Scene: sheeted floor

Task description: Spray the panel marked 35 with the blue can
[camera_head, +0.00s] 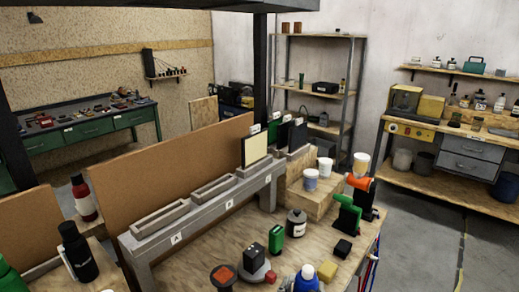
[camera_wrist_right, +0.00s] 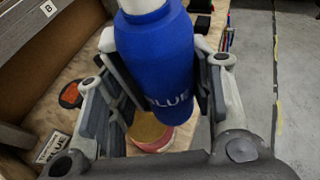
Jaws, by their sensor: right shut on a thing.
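The blue can (camera_wrist_right: 165,70) has a white top and the word BLUE on its side. My right gripper (camera_wrist_right: 158,50) is shut on it, with a finger on each side. In the head view the blue can (camera_head: 307,280) shows at the bottom edge, its lower part cut off. A cream panel (camera_head: 255,149) stands upright in the grey rack (camera_head: 205,212), with a green panel (camera_head: 273,132) and a dark panel (camera_head: 298,136) behind it. Small tags sit on top of the panels, but their numbers are too small to read. My left gripper is not in view.
A red bottle (camera_head: 84,198) and a black bottle (camera_head: 76,252) stand at the left. A green canister (camera_head: 276,239), a dark jar (camera_head: 296,223), a yellow block (camera_head: 327,271) and a black block (camera_head: 342,249) stand on the wooden table.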

